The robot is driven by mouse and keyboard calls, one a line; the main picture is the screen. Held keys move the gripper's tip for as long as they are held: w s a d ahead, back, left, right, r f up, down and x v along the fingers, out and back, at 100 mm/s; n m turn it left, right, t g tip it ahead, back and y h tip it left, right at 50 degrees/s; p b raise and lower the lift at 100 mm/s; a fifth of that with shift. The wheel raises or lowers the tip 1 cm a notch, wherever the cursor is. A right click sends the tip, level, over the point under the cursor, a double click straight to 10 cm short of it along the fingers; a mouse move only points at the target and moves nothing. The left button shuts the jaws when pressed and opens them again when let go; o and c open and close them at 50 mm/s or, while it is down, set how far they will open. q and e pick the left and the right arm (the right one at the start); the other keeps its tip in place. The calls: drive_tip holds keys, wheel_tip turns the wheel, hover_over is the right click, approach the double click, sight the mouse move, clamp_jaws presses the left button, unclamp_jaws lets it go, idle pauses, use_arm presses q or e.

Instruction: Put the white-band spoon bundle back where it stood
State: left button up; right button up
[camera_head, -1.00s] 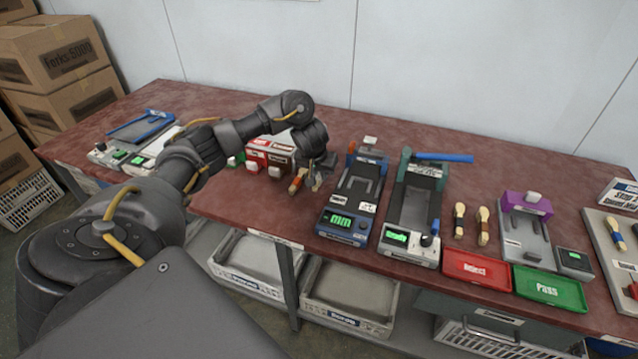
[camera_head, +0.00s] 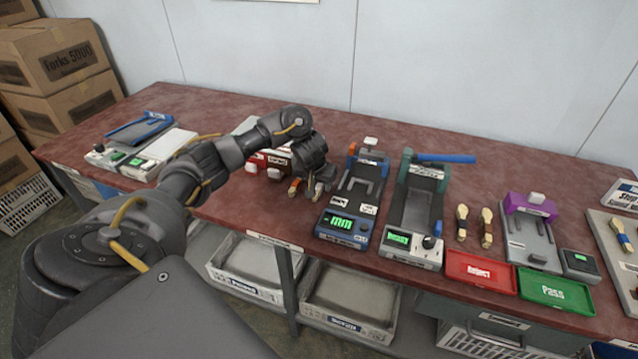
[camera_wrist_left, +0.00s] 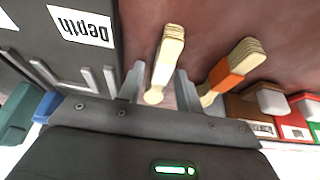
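A pale spoon bundle (camera_wrist_left: 167,62) lies between the two fingers of my left gripper (camera_wrist_left: 160,85) in the left wrist view. In the head view my left gripper (camera_head: 316,187) is low over the table, left of the blue mm gauge. An orange-band bundle (camera_wrist_left: 228,72) is just outside the right finger, and shows in the head view (camera_head: 294,187). My right gripper is not in view.
The blue depth gauge (camera_head: 345,228) stands close on the right. Red and brown blocks (camera_head: 272,160) are close on the left. Further right are the density device (camera_head: 410,245), two bundles (camera_head: 474,225), a Reject tray (camera_head: 480,270) and a Pass tray (camera_head: 555,290).

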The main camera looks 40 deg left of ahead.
use_arm(q)
drive_tip(key=shift+r, duration=0.1)
drive_tip(key=p+v, duration=0.7)
drive_tip(key=v, duration=0.5)
drive_tip(key=shift+p, duration=0.35)
drive_tip(key=shift+r, duration=0.1)
